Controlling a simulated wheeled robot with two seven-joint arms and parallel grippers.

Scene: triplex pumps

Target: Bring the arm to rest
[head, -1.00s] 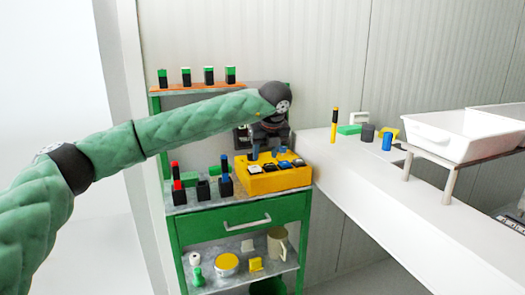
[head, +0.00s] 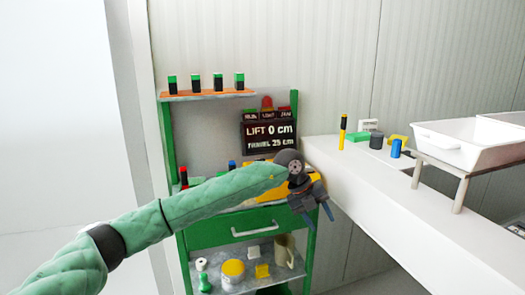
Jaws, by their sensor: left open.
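My left arm, in a green padded sleeve, comes in from the lower left. My left gripper (head: 312,216) is open and empty, its fingers pointing down, in front of the right side of the green cart (head: 215,236). The arm and gripper hide most of the yellow block (head: 316,186) on the cart's top. They also cover much of the cart's worktop. My right gripper is not in view.
A sign (head: 268,138) stands on the cart, and several green-black pieces sit on the orange upper shelf (head: 215,96). A cup (head: 284,250) and yellow-lidded tin (head: 232,270) are below the drawer. The white counter (head: 400,215) carries small items and a white tub (head: 470,145).

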